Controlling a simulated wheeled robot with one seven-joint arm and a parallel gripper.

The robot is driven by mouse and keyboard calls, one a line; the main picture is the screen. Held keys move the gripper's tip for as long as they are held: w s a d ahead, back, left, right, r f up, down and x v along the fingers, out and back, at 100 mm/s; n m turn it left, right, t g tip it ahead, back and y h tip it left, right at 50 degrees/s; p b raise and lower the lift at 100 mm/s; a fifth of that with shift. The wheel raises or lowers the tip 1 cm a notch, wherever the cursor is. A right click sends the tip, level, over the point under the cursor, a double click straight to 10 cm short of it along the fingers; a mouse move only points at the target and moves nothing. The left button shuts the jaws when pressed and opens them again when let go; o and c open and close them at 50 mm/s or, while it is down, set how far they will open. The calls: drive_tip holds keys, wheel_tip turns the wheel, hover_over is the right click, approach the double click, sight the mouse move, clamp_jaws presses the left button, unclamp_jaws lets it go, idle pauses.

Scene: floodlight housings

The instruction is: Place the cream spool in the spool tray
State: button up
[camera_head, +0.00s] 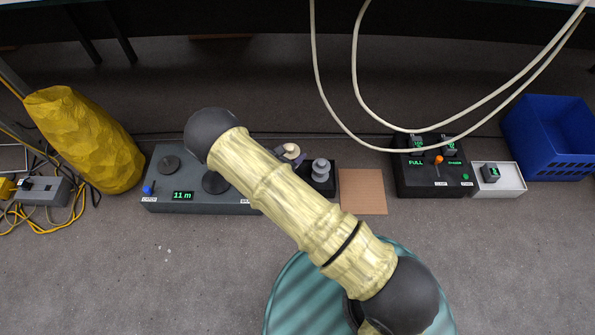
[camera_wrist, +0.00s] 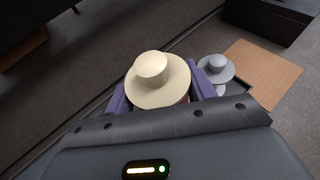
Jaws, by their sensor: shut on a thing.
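The cream spool (camera_wrist: 158,79) is between the purple fingers of my gripper (camera_wrist: 160,92), which is shut on it, in the wrist view. Its wide flange and round top face the camera. In the head view the cream spool (camera_head: 291,151) shows just beyond my arm. The dark spool tray (camera_head: 325,188) lies right beside it, partly hidden by my arm, with a grey spool (camera_head: 320,168) standing in it. In the wrist view the grey spool (camera_wrist: 215,68) is just right of my right finger. I cannot tell the cream spool's height above the tray.
A brown board (camera_head: 362,192) lies right of the tray. A grey box with dials (camera_head: 195,207) is at the left, and a black switch box (camera_head: 430,180) at the right. A white tray (camera_head: 510,180) and blue crate (camera_head: 550,140) are farther right. Pale cables hang overhead.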

wheel_tip(320, 180, down, 4)
drive_tip(key=shift+f+b, duration=0.25)
drive_tip(key=shift+b, duration=0.95)
drive_tip(key=shift+f+b, duration=1.35)
drive_tip(key=shift+f, duration=0.5)
drive_tip(key=shift+f, duration=0.2)
drive_tip(key=o, duration=1)
drive_tip(key=shift+r, duration=0.1)
